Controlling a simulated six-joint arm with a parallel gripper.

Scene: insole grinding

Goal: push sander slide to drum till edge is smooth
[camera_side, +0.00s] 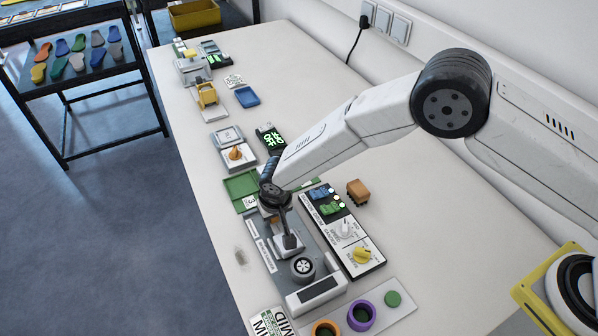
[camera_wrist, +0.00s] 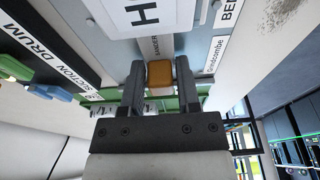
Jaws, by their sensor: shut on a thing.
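The sander is a grey unit (camera_side: 318,290) in the lower middle of the side view. Its round drum (camera_side: 303,267) has a dark rim and pale hub. The pale slide (camera_side: 286,252) sits just behind the drum, a small gap apart. My gripper (camera_side: 289,240) reaches down over the slide. In the wrist view my gripper (camera_wrist: 160,72) has its two dark fingers on either side of an orange-brown block (camera_wrist: 160,76), shut on it.
Orange (camera_side: 325,328) and purple (camera_side: 362,315) rings lie in front. A green tray (camera_side: 240,188) is behind left.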

